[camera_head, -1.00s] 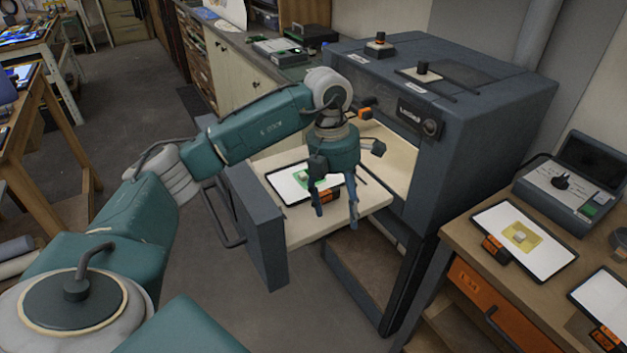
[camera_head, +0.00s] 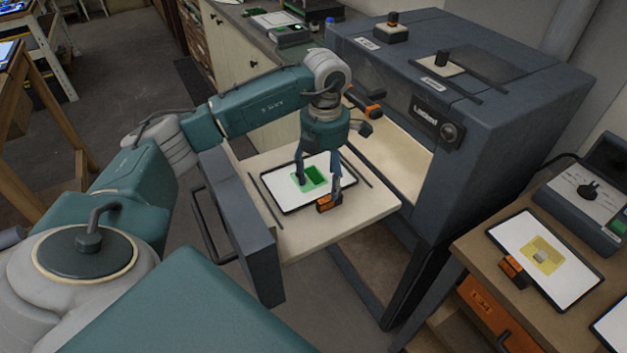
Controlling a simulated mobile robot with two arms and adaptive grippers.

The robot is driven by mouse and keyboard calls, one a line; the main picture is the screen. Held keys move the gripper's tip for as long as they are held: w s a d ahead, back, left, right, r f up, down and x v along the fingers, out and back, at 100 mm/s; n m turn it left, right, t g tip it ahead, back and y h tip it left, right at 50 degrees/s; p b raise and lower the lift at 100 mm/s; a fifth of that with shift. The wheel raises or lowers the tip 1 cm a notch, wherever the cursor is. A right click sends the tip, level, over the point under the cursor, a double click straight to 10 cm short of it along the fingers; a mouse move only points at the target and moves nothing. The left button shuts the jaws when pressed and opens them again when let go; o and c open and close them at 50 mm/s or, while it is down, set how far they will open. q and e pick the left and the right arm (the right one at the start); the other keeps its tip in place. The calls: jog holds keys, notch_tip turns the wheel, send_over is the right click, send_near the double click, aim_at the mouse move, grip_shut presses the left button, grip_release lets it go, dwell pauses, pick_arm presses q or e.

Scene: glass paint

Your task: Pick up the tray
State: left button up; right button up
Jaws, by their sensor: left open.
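A white tray (camera_head: 279,196) with a dark rim and a green patch lies on the pale pulled-out shelf (camera_head: 370,213) of the grey kiln-like cabinet (camera_head: 480,140). An orange and black handle (camera_head: 329,202) sits at the tray's near edge. My left gripper (camera_head: 318,187) points down over the tray, open and empty. One finger is over the green patch, the other close to the handle's far side. I cannot tell whether the fingertips touch the tray. A second white tray (camera_head: 511,235) with a yellow patch lies on the right bench. My right gripper is not in view.
The cabinet's thick door panel (camera_head: 245,235) stands at the shelf's left side. The wooden bench (camera_head: 470,245) at right holds a control box (camera_head: 590,195) and part of another tray (camera_head: 613,325). A counter stands behind. Floor is open at left.

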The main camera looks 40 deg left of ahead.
aim_at(327, 193)
pick_arm(q)
jog(key=shift+f, duration=0.35)
jog(key=shift+w+f+p, duration=0.2)
jog(key=shift+f+p, duration=0.15)
jog(key=f+p, duration=0.1)
jog(key=d+f, duration=0.1)
jog(key=f, duration=0.1)
jog(key=shift+w+f+p, duration=0.2)
jog(key=shift+f+p, duration=0.1)
jog(key=shift+p, duration=0.1)
jog(key=shift+f, duration=0.45)
jog(key=shift+a, duration=0.1)
jog(key=c, duration=1.3)
grip_shut()
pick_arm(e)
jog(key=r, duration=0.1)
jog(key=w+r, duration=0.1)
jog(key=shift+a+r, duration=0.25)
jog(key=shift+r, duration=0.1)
